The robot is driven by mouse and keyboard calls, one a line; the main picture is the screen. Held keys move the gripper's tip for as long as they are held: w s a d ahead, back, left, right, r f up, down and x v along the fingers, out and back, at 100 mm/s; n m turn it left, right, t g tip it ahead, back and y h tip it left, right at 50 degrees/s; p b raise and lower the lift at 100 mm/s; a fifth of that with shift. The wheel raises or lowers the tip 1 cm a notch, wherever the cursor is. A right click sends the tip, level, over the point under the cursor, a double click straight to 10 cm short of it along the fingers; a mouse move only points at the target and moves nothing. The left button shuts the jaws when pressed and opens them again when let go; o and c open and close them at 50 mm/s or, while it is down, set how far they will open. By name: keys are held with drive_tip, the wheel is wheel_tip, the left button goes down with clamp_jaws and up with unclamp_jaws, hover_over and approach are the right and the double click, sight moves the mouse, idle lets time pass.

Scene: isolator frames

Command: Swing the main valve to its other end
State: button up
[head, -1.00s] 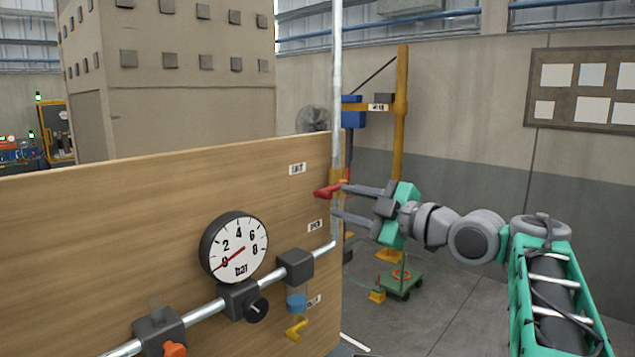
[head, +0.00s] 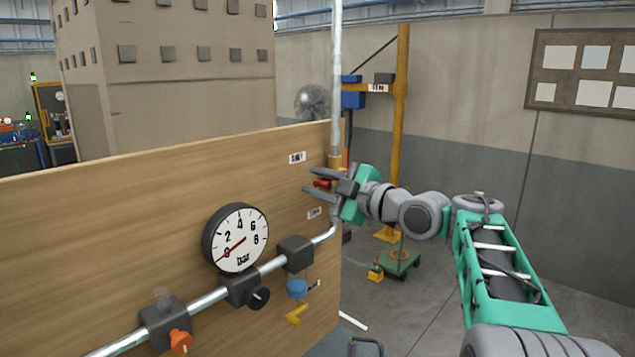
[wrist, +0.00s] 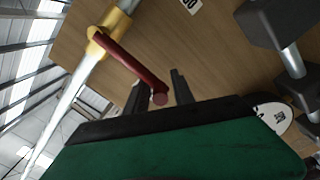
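The main valve has a red lever (head: 323,184) on a brass-coloured body (head: 336,161) on the vertical pipe by the board's right edge. In the wrist view the red lever (wrist: 132,68) runs from the brass body (wrist: 98,42) down to the right, its round end between my fingers. My gripper (head: 308,182) is open, one finger above and one below the lever in the head view. The gripper also shows in the wrist view (wrist: 160,88), with gaps beside the lever end. Whether a finger touches the lever cannot be told.
Small labels (head: 297,158) sit on the wooden board (head: 150,180) beside the valve. A pressure gauge (head: 236,238), an orange knob (head: 180,341), a blue knob (head: 297,288) and a yellow handle (head: 296,313) lie lower along the pipe.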

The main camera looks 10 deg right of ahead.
clamp_jaws()
drive_tip(key=shift+f, duration=0.2)
idle(0.9)
